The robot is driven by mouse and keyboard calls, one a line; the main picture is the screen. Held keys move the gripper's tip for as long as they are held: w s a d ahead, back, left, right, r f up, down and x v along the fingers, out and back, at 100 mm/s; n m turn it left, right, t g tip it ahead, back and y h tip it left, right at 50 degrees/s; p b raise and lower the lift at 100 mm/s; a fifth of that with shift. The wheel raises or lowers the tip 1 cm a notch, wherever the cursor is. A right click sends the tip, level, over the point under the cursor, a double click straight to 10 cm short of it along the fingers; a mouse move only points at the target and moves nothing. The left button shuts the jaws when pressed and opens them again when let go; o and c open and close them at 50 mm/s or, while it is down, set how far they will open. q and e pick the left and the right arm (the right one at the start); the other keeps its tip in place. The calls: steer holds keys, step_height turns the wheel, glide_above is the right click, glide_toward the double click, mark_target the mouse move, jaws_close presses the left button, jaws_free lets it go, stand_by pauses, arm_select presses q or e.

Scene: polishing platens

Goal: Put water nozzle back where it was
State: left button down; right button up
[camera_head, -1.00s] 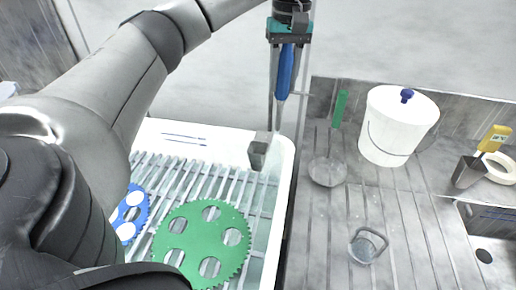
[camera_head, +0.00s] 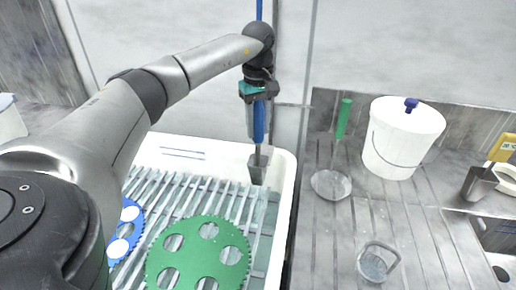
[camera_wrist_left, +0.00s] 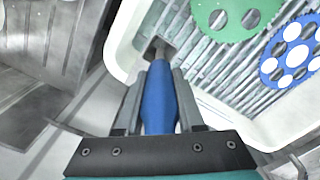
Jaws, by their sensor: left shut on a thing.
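The water nozzle (camera_head: 259,122) has a blue handle and a grey metal tip. My left gripper (camera_head: 258,150) is shut on the blue handle and holds the nozzle upright, tip down, over the back right corner of the white tub (camera_head: 283,205). In the left wrist view the blue nozzle (camera_wrist_left: 159,98) sits between the two grey fingers of my left gripper (camera_wrist_left: 160,105). A blue hose (camera_head: 260,10) shows above the wrist at the top of the head view. My right gripper is not in view.
In the tub, a green platen (camera_head: 190,275) and a blue platen (camera_head: 128,232) lie on a slatted rack (camera_head: 215,192).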

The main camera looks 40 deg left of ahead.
arm_select(q)
steer(key=shift+f, duration=0.75)
step_height(320, 180, down, 4)
steer(key=shift+f+b, duration=0.1)
steer(key=shift+b, duration=0.4)
steer(key=shift+f, duration=0.1)
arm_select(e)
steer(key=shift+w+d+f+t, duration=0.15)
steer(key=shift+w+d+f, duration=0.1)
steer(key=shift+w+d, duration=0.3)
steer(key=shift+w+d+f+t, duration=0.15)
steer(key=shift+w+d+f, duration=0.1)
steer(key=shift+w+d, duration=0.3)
arm_select(q)
steer(key=c, duration=1)
jaws_free()
steer(key=o, duration=0.5)
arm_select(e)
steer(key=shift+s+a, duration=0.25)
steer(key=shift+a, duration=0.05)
